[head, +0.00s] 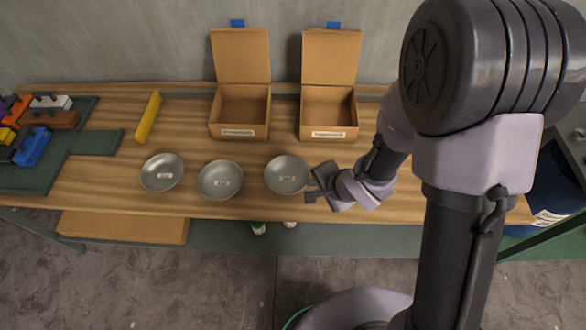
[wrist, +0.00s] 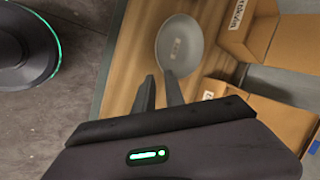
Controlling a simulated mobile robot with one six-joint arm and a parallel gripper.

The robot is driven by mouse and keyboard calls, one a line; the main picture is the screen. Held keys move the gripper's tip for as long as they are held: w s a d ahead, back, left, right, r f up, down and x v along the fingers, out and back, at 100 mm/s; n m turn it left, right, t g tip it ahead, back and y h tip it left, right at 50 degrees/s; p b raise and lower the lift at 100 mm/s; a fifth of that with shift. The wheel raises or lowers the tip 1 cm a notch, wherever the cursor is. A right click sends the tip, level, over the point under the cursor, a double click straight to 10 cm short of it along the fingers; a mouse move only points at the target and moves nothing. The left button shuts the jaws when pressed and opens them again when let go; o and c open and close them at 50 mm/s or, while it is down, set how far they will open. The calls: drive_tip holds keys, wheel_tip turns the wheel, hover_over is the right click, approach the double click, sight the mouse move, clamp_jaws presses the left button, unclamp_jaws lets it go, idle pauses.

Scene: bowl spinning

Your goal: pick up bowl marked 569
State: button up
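Three grey metal bowls stand in a row on the wooden table: a left bowl (head: 162,172), a middle bowl (head: 220,180) and a right bowl (head: 287,174). Each has a small pale label inside, too small to read, so I cannot tell which is marked 569. My gripper (head: 311,184) is just right of the right bowl, empty, with its fingers apart. In the wrist view, one bowl (wrist: 180,44) lies just beyond the fingertips (wrist: 159,75). One finger overlaps its near rim in the picture; I cannot tell whether they touch.
Two open cardboard boxes, left (head: 240,106) and right (head: 328,108), stand behind the bowls with labels on their fronts. A yellow bar (head: 148,117) lies at left, beside a green tray (head: 40,172) of coloured parts. The table's front edge is close before the bowls.

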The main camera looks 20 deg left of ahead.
sight(303, 187)
drive_tip(key=b+x, duration=0.2)
drive_tip(key=x, duration=0.4)
drive_tip(key=shift+d, duration=0.1)
drive_tip(key=b+x, duration=0.2)
drive_tip(key=x, duration=0.2)
drive_tip(key=shift+f+b, duration=0.3)
drive_tip(key=shift+b, duration=0.05)
drive_tip(key=shift+a, duration=0.25)
drive_tip(key=shift+r, duration=0.1)
clamp_jaws()
